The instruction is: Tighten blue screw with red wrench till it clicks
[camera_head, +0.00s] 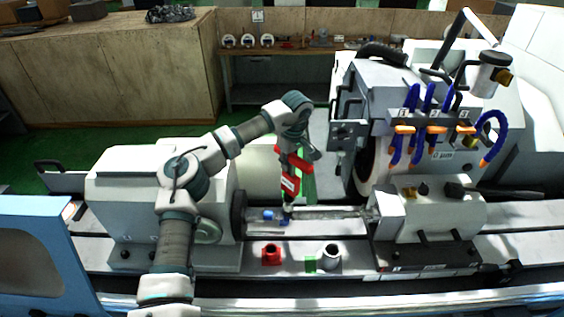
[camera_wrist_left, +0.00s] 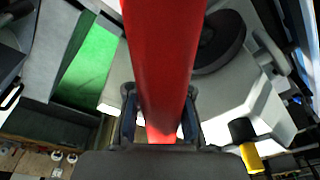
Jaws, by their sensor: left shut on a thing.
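My left gripper (camera_head: 303,152) is shut on the red wrench (camera_head: 290,183), which hangs down from it in the head view. The wrench's lower end is at or very close to the blue screw (camera_head: 283,219) on the bar between the machine's two heads. I cannot tell whether it sits on the screw. In the left wrist view the red wrench (camera_wrist_left: 160,60) fills the middle, between the fingers of my left gripper (camera_wrist_left: 160,125). The blue screw is not visible there. My right gripper is not in view.
A red holder (camera_head: 271,255), a small green block (camera_head: 310,264) and a grey cylindrical holder (camera_head: 330,257) stand on the machine bed in front. Blue coolant hoses (camera_head: 431,110) and the grinding head are to the right. A wooden cabinet (camera_head: 110,70) stands behind.

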